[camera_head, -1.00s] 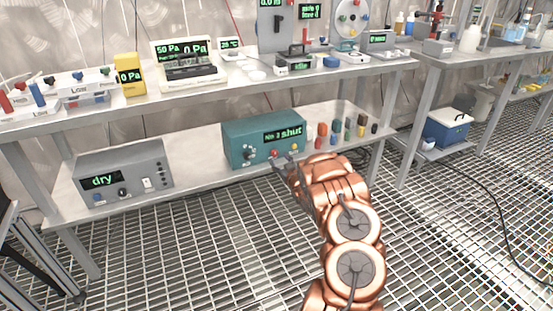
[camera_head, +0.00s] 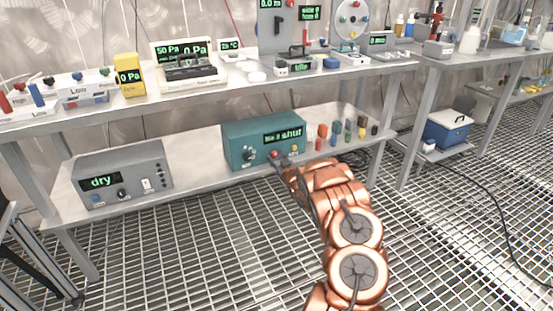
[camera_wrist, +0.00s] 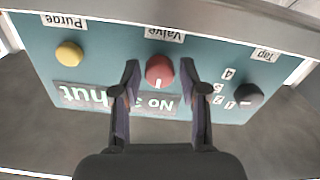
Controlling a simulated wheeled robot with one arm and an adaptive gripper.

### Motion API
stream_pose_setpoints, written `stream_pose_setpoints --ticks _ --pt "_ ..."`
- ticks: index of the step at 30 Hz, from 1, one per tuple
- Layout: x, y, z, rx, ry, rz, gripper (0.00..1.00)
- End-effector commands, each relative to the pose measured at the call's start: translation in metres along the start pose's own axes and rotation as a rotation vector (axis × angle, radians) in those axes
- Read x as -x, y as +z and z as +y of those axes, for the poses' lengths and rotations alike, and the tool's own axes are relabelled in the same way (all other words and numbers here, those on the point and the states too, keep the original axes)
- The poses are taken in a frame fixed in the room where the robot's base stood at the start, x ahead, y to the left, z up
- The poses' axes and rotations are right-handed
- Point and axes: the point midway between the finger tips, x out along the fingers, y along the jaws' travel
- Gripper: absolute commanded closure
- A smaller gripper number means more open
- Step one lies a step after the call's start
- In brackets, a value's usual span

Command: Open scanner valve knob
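The scanner is a teal box (camera_head: 235,143) on the lower shelf, with a lit display reading "shut". In the wrist view its face (camera_wrist: 110,45) appears upside down. The red valve knob (camera_wrist: 159,70), with a white mark, sits under the "Valve" label. My gripper (camera_wrist: 160,72) is open, with one finger on each side of the knob and visible gaps between them. In the head view my gripper (camera_head: 283,162) reaches the front of the box near the red knob (camera_head: 274,154). How deep the fingertips are along the knob is hard to tell.
A yellow purge knob (camera_wrist: 69,53) and a black tap knob (camera_wrist: 248,95) flank the valve knob. A grey unit reading "dry" (camera_head: 120,175) stands left on the same shelf. Several coloured pieces (camera_head: 348,130) stand right. The upper shelf (camera_head: 245,90) is overhead.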

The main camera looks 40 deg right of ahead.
Motion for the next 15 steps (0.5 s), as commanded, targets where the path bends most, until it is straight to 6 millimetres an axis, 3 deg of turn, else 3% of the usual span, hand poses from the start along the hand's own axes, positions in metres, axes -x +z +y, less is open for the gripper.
stream_pose_setpoints --ticks 1,11,15 --pt "0.0000 0.0000 0.0000 0.000 0.000 0.000 0.65" --pt "0.0000 0.0002 -0.0004 0.000 -0.001 0.000 1.00" --pt "0.0000 0.0000 -0.0006 -0.003 -0.001 -0.001 1.00"
